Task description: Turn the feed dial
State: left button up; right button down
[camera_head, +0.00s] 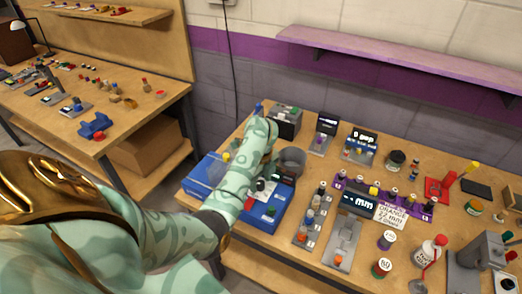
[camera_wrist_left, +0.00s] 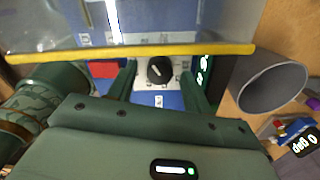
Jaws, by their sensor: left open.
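The feed dial is a round black knob (camera_wrist_left: 160,70) with a pale pointer mark, on a light plate on a blue machine (camera_wrist_left: 160,100) in the left wrist view. My left gripper (camera_wrist_left: 159,80) is open, its two green fingers either side of the knob with a visible gap on each side. In the head view the gripper (camera_head: 263,187) is over the blue machine (camera_head: 262,215), partly covered by my forearm. My right gripper is in no view.
A clear cover with a yellow edge (camera_wrist_left: 140,52) crosses above the dial in the wrist view. A red block (camera_wrist_left: 103,69) is left of it. A grey cup (camera_wrist_left: 268,82) stands to the right. Several small devices and bottles crowd the table's right side, including a purple rack (camera_head: 385,196).

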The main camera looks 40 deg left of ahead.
pick_arm(q)
jog(key=c, duration=1)
